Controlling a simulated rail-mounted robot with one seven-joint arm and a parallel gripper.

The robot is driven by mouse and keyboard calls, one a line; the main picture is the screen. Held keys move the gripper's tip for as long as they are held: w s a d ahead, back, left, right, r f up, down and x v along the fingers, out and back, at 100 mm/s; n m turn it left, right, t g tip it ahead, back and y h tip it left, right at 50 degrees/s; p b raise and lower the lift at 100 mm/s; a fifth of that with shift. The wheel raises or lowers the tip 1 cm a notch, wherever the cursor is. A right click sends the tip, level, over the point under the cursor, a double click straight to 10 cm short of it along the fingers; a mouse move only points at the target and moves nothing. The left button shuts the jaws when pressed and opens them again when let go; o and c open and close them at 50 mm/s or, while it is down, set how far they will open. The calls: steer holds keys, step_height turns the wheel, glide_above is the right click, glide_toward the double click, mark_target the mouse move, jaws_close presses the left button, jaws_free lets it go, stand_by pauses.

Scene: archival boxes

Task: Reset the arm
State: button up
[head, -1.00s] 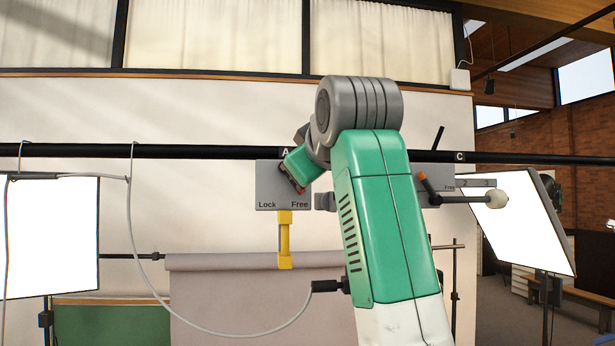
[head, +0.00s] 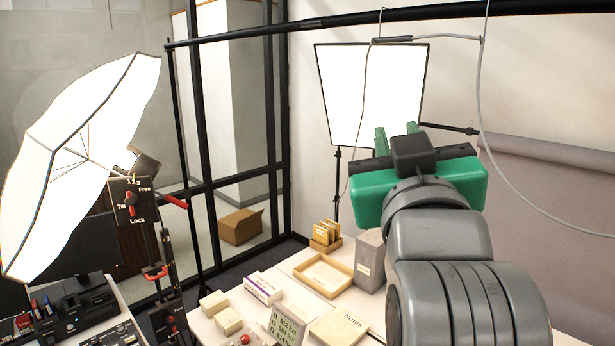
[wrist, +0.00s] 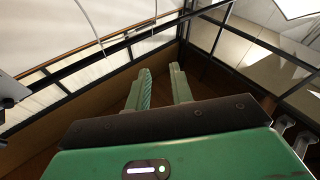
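My gripper (head: 396,131), green and grey, is at the right of the head view, raised and pointing away from the camera. In the wrist view its two green fingers (wrist: 160,70) stand apart with an empty gap between them, so it is open and holds nothing. The wrist view faces up toward the window frames and ceiling. My grey arm joints fill the lower right of the head view. The gripper overlaps the lower part of a lit panel (head: 371,88) in the picture; no contact shows.
A white umbrella light (head: 85,150) and a Tilt/Lock control (head: 133,200) stand left. A dark rail (head: 330,22) crosses above.

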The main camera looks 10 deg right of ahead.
steer(key=s+a+f+t+y, duration=0.2)
steer(key=s+a+y, duration=0.1)
steer(key=s+a, duration=0.4)
steer(key=s+a+f+n+t+y, duration=0.1)
steer(key=s+a+f+t+y, duration=0.1)
steer(key=s+a, duration=0.5)
steer(key=a+f+y, duration=0.1)
steer(key=a+y, duration=0.1)
steer(key=a, duration=0.4)
steer(key=shift+f+t, duration=0.2)
steer(key=shift+t, duration=0.1)
